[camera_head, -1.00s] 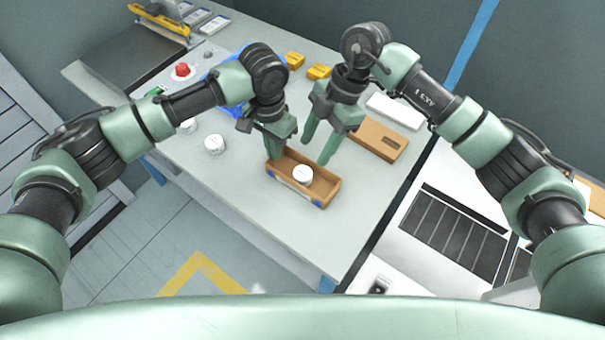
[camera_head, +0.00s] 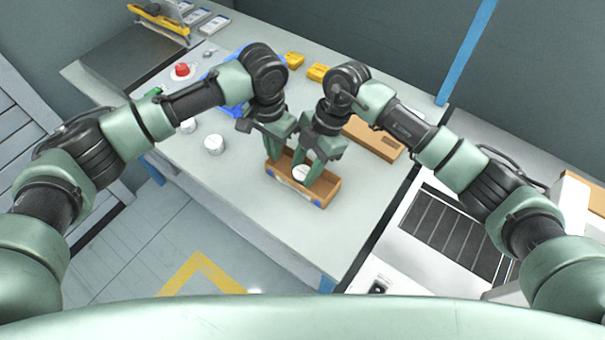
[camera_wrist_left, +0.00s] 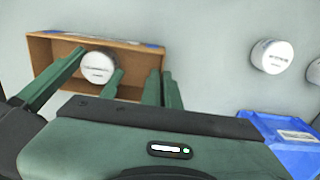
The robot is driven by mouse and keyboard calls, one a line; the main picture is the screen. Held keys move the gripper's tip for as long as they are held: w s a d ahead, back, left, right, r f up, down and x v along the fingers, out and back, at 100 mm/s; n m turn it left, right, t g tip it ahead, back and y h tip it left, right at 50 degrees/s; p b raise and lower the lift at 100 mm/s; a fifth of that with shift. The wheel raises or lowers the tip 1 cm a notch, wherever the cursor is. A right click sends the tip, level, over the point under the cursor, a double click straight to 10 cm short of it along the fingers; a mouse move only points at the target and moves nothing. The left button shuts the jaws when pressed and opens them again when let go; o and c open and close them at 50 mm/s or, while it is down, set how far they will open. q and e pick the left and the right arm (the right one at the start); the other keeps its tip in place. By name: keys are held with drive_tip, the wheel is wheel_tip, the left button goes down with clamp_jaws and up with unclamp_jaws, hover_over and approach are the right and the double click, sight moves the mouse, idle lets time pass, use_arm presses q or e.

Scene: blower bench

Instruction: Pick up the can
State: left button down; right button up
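A white can (camera_head: 301,174) stands in an open brown box (camera_head: 322,198) on the bench. The can also shows in the left wrist view (camera_wrist_left: 97,66), near the box's long wall (camera_wrist_left: 39,50). My right gripper (camera_head: 308,174) is open, with its fingers low in the box and spread on either side of the can. I cannot tell whether they touch it. My left gripper (camera_head: 273,155) is at the box's left end. In the left wrist view its fingers (camera_wrist_left: 162,80) are close together with the box's end wall between them.
Two more white cans (camera_head: 214,144) (camera_head: 188,126) stand to the left on the bench. A blue tray (camera_wrist_left: 290,143) lies behind my left arm. The bench front is clear.

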clamp_jaws()
drive_tip(key=shift+r, duration=0.1)
drive_tip(key=shift+r, duration=0.2)
drive_tip(key=s+d, duration=0.1)
drive_tip(key=s+d+r, duration=0.1)
drive_tip(key=d, duration=0.1)
drive_tip(key=shift+s+d+r, duration=0.15)
drive_tip(key=shift+s+d, duration=0.05)
wheel_tip(320, 180, up, 13)
drive_tip(key=shift+a+r, duration=0.1)
use_arm(q)
drive_tip(key=c, duration=1.6)
unclamp_jaws()
